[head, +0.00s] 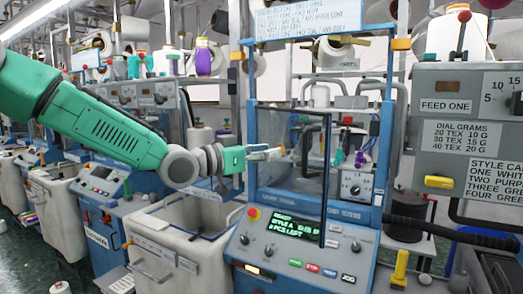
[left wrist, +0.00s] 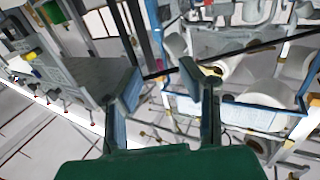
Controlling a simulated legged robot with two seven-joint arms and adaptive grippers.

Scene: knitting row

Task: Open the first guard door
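The first guard door (head: 324,190) is a clear panel with a thin dark frame on the blue machine in the head view. Its dark upright edge hangs in front of the blue sill and overlaps the control panel, so it looks swung partly out towards me. My left gripper (head: 270,153) is in front of the door's left part, fingers pointing right; I cannot tell whether it touches the panel. In the left wrist view the gripper's two fingers (left wrist: 159,84) stand apart with nothing held between them. My right gripper is not in view.
The control panel (head: 296,250) with a lit display and buttons sits below the door. A pale bin (head: 180,240) stands under my left arm. A grey box with labels (head: 468,130) is at the right. More machines line the left.

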